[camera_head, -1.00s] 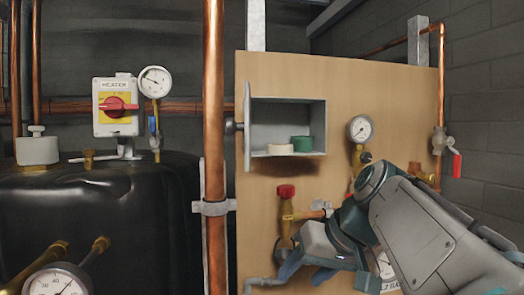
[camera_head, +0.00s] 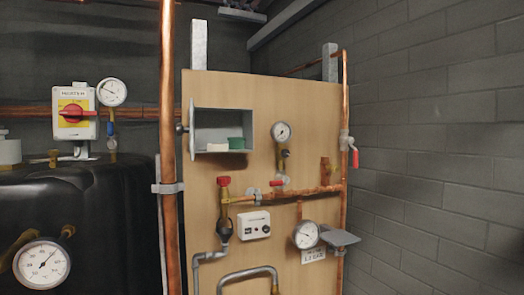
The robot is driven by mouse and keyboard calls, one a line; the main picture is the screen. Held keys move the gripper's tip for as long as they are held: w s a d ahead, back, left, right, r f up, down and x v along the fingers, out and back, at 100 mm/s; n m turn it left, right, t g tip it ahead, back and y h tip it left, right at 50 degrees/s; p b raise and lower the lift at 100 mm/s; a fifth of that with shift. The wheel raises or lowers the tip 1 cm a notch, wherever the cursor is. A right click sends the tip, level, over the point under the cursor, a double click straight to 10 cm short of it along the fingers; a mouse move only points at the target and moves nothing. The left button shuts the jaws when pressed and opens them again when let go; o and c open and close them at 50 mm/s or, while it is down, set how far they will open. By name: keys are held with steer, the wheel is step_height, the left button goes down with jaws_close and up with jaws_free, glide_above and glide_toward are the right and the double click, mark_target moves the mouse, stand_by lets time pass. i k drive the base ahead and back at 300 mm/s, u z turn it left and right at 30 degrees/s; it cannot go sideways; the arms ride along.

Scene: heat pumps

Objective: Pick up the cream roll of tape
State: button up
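The cream roll of tape (camera_head: 217,147) sits on the floor of a small open grey wall cabinet (camera_head: 221,107), towards the left of its inside. A green roll (camera_head: 236,143) stands close to its right. The cabinet door (camera_head: 191,128) is swung open on the left and shows nearly edge-on, with a dark knob on its outer side. My gripper does not show in this view, so its state is hidden.
The wooden board (camera_head: 300,110) carries a gauge (camera_head: 281,132), a red-capped valve (camera_head: 224,185), a white box (camera_head: 254,225) and a lower gauge (camera_head: 305,235). A vertical copper pipe (camera_head: 167,110) stands left of the cabinet. A black tank (camera_head: 90,210) fills the lower left.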

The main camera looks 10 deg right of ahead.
mark_target(211, 146)
steer(key=z, duration=0.15)
steer(key=k, duration=0.5)
steer(key=z, duration=1)
steer(key=i, duration=0.65)
steer(key=u, duration=0.5)
steer(key=i, duration=0.7)
steer(key=u, duration=0.8)
